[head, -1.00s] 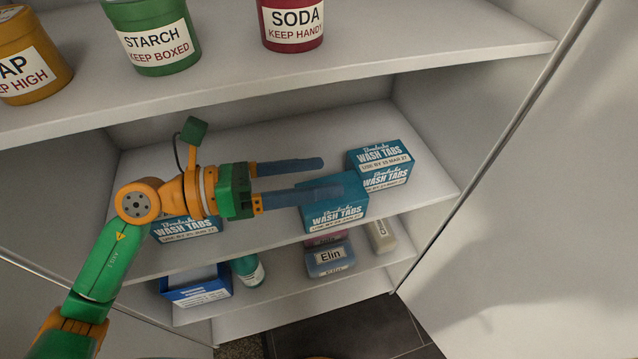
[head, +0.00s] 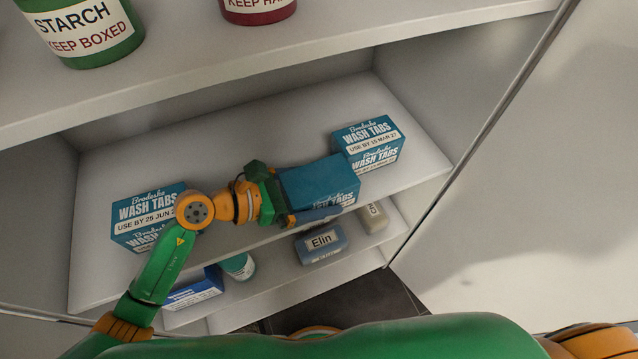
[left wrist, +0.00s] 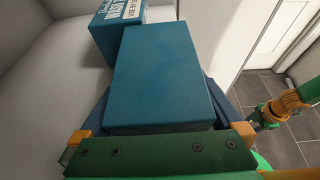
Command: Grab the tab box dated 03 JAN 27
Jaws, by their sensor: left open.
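A blue wash tabs box (head: 318,182) sits on the middle shelf between two other groups of blue boxes. Its date cannot be read here. My left gripper (head: 312,192) is open, with its fingers along both sides of this box. The left wrist view shows the box's plain blue top (left wrist: 160,75) between the two fingers. A left wash tabs box (head: 148,205) reads USE BY 25 JUN, its year partly hidden by my arm. A right wash tabs box (head: 368,135) reads USE BY 15 MAR 27. More blue faces with wash tabs lettering show under both.
The upper shelf with a green starch tub (head: 85,30) and a red tub (head: 258,8) overhangs the boxes. Below are an Elin container (head: 320,243), a pale item (head: 374,217), a teal-capped bottle (head: 238,266) and a blue carton (head: 193,290). A cabinet wall closes the right side.

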